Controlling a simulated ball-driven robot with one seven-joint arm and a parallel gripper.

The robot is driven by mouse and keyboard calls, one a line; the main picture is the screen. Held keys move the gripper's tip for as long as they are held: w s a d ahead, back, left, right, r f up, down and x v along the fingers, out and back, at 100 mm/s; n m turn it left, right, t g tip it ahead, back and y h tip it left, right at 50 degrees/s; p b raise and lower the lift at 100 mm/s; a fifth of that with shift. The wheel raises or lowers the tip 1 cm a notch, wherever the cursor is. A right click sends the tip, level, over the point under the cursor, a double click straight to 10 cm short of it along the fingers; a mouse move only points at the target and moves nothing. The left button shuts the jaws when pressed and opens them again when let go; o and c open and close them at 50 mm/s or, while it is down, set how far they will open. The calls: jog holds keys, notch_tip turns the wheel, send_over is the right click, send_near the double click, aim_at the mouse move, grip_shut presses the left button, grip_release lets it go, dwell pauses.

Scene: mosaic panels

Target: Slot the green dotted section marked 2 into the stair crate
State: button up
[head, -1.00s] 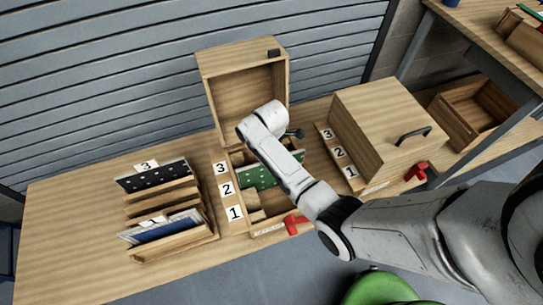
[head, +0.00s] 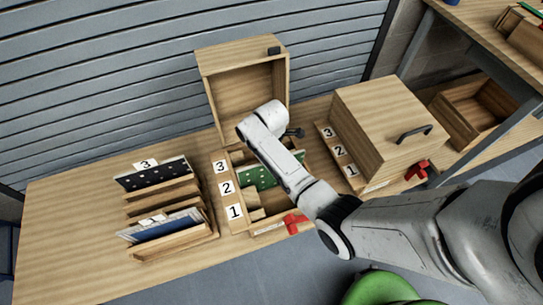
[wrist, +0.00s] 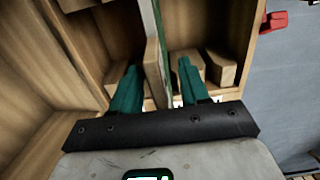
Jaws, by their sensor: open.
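The green dotted section (head: 258,176) stands upright inside the open crate (head: 238,213), roughly in line with the label 2 (head: 227,189). Stepped wooden blocks (head: 254,203) show in the front of this crate. My arm covers part of the section, and my fingertips are hidden in the head view. In the wrist view my gripper (wrist: 157,88) is open, with one teal finger on each side of a thin upright edge (wrist: 158,30) that looks like the section, beside a wooden divider. Whether the section rests on the crate floor cannot be told.
A rack (head: 172,243) at left holds a black dotted section (head: 153,175) and a blue section (head: 165,227). The crate's raised lid (head: 240,62) stands behind my arm. A closed crate (head: 385,125) is on the right. A red latch (head: 295,223) sits at the open crate's front.

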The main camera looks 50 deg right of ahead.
jog(key=shift+f, duration=0.1)
notch_tip(320, 180, up, 11)
dwell(0.6)
dwell(0.6)
jog(key=s+a+m, duration=0.6)
jog(key=s, duration=0.4)
jog(key=s+a+r+m+t, duration=0.1)
jog(key=s+a+m, duration=0.4)
jog(key=s, duration=0.5)
jog(key=shift+a+m, duration=0.4)
jog(key=shift+a, duration=0.75)
